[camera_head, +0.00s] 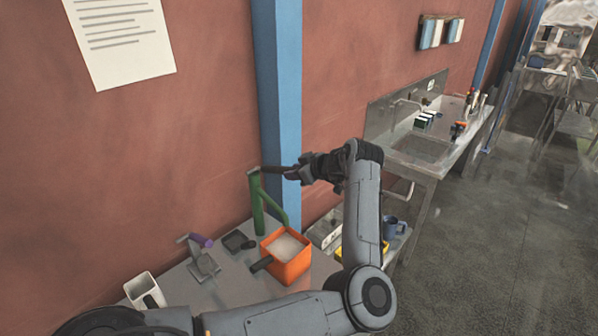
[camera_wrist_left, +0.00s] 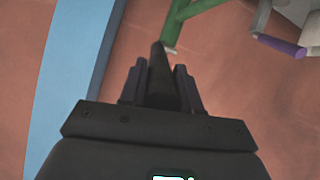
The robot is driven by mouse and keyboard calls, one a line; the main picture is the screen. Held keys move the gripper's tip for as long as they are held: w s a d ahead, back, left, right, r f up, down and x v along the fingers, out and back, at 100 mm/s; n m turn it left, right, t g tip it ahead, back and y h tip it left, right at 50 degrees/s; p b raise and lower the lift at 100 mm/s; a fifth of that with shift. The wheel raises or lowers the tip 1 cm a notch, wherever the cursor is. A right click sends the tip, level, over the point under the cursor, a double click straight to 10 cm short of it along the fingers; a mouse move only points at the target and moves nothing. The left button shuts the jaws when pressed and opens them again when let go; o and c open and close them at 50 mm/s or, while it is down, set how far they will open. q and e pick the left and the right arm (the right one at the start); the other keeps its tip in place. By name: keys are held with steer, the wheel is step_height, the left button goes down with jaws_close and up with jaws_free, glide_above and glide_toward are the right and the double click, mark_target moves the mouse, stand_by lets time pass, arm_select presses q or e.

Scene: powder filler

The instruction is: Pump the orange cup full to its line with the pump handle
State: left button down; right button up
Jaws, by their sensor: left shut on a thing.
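The orange cup (camera_head: 287,260) stands on the bench, with pale powder showing inside near its top. A dark grip sticks out of its left side; I cannot make out the line. The green pump (camera_head: 257,205) stands just behind the cup. Its dark pump handle (camera_head: 276,170) reaches right from the top of the green post and is about level. My left gripper (camera_head: 300,171) is shut on the handle's right end. In the left wrist view the handle (camera_wrist_left: 158,62) runs between the fingers toward the green frame (camera_wrist_left: 185,18). My right gripper is not in view.
A metal stand with a purple handle (camera_head: 201,241), a dark pad (camera_head: 238,242) and a white mug (camera_head: 144,289) are on the bench (camera_head: 230,287) left of the cup. A blue post (camera_head: 279,100) rises behind the pump. A sink (camera_head: 420,148) stands farther right.

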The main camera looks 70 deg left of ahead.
arm_select(q)
steer(key=shift+r, duration=0.3)
steer(key=c, duration=0.9)
jaws_free()
steer(key=shift+a, duration=0.1)
steer(key=shift+o, duration=0.3)
steer(key=shift+f, duration=0.1)
steer(key=b+v, duration=0.1)
steer(key=v, duration=1)
steer(key=shift+s+a, duration=0.1)
